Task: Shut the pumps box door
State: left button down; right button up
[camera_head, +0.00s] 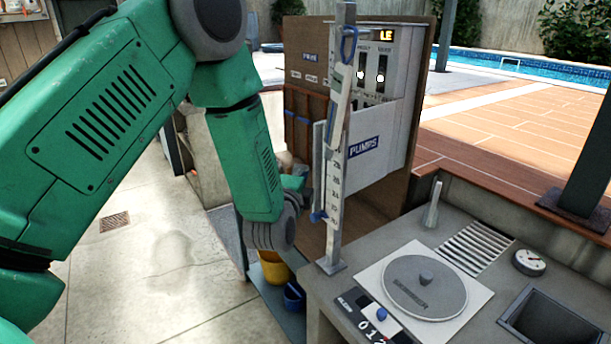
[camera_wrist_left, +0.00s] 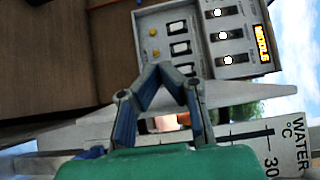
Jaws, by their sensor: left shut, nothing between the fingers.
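The pumps box (camera_head: 385,75) is a pale cabinet on a brown board, with its switches and a lit display exposed. The pale panel labelled PUMPS (camera_head: 365,147), apparently its door, hangs below the switches, so the box looks open. The switch face also shows in the left wrist view (camera_wrist_left: 205,40). My left gripper (camera_wrist_left: 160,72) is shut and empty, its fingertips meeting in front of the switch face; contact cannot be told. In the head view my left forearm and the upright gauge hide most of that gripper. My right gripper is not in view.
A tall white water-temperature gauge (camera_head: 335,170) stands before the box. The stone counter (camera_head: 450,230) holds a round lid (camera_head: 425,285), a dial (camera_head: 528,262) and a square basin (camera_head: 555,322). A yellow bucket (camera_head: 273,268) stands below. The paved floor at left is clear.

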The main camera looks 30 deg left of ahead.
pick_arm(q)
jog(key=shift+w+a+m+h, duration=0.25)
jog(key=shift+a+h, duration=0.1)
jog(key=shift+a, duration=0.25)
jog(key=shift+w+a+m+h, duration=0.25)
jog(key=shift+a+h, duration=0.1)
jog(key=shift+a, duration=0.2)
dwell(0.8)
